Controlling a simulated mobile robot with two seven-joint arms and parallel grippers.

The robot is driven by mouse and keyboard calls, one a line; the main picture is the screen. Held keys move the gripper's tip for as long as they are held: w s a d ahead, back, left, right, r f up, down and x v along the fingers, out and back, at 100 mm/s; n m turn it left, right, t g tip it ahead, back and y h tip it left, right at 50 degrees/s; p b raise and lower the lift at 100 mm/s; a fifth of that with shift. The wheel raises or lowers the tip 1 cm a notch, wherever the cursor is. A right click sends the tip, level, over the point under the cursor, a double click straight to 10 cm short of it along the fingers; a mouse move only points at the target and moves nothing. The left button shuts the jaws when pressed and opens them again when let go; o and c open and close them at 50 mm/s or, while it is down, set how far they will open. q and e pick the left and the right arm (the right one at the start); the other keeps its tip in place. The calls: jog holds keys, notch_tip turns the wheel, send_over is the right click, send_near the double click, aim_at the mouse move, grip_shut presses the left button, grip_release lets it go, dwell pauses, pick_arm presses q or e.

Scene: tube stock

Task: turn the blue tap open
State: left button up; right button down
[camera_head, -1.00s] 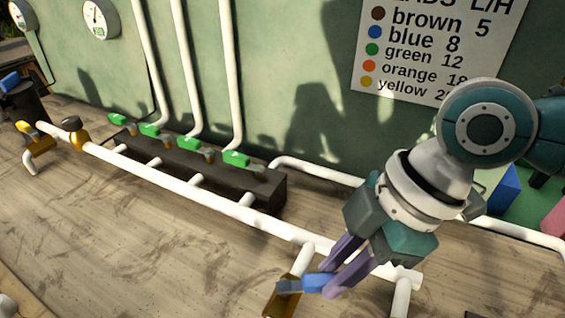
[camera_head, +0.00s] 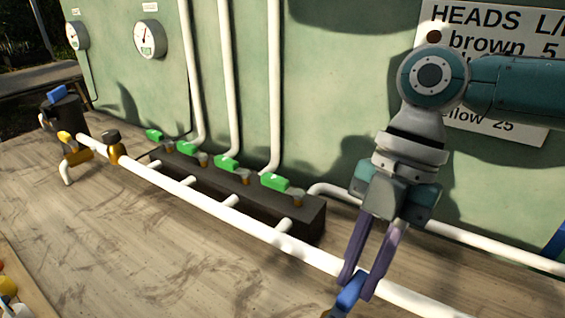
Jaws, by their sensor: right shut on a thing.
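The blue tap (camera_head: 350,294) is at the bottom of the head view, at the near side of the white pipe (camera_head: 262,243). Only its blue handle shows clearly; its body is mostly cut off by the lower edge. My right gripper (camera_head: 360,288) points down over it, with its two purple fingers shut on the blue handle, one on each side. The handle slants from upper right to lower left, across the pipe's direction. My left gripper is not in view.
Several green-handled taps (camera_head: 274,181) stand on a dark block (camera_head: 310,213) behind the pipe. A yellow tap (camera_head: 66,138) is at the far left. Gauges (camera_head: 150,39) and a sign (camera_head: 500,131) are on the green wall.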

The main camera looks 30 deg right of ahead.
jog(key=shift+w+a+n+g+b, duration=0.3)
jog(key=shift+w+n+b, duration=0.25)
jog(key=shift+n, duration=0.35)
jog(key=shift+s, duration=0.1)
jog(key=c, duration=0.8)
grip_release()
jog(key=shift+o, duration=0.2)
jog(key=v, duration=1)
jog(key=shift+b, duration=0.3)
jog(key=shift+a, duration=0.1)
